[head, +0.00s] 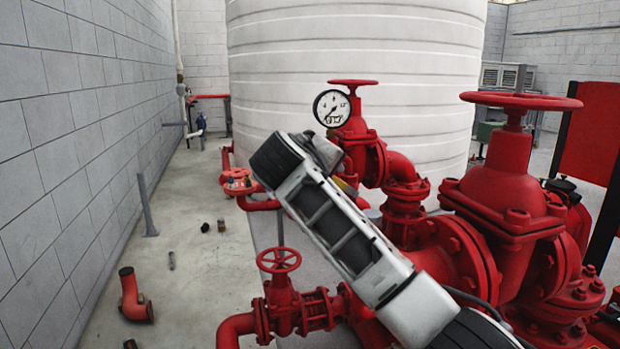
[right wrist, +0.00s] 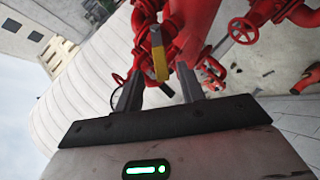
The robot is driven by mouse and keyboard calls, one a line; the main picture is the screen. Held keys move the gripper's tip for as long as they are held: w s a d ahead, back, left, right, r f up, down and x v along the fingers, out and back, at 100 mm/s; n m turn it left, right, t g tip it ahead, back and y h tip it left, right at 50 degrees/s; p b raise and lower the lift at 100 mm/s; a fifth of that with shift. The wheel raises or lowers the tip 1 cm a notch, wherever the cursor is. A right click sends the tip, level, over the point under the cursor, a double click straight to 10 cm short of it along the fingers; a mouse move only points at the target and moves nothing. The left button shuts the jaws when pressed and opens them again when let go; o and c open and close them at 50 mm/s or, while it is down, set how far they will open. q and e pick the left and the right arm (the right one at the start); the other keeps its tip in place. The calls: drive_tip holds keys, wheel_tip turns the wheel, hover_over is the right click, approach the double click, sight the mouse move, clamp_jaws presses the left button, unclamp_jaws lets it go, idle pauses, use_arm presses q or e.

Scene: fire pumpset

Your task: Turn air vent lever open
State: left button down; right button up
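The air vent lever (right wrist: 159,55) is a short yellow handle on red pipework in the right wrist view. A small yellow bit (head: 348,188) shows beside my arm in the head view, mostly hidden by it. My right gripper (right wrist: 160,68) is open, with one dark finger on each side of the lever. I cannot tell whether either finger touches it. In the head view my white and black right arm reaches up and left from the lower right, and its fingers are hidden. My left gripper is not in view.
A pressure gauge (head: 332,108) and a red handwheel valve (head: 353,130) stand just behind my right arm. A large red valve (head: 508,190) is close on the right. A white tank (head: 355,60) fills the back. Loose fittings, including a red elbow (head: 134,298), lie on the left floor.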

use_arm(q)
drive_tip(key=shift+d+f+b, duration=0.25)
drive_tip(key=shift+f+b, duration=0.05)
drive_tip(key=shift+b, duration=0.65)
use_arm(e)
drive_tip(key=v, duration=1.1)
drive_tip(key=shift+w, duration=0.1)
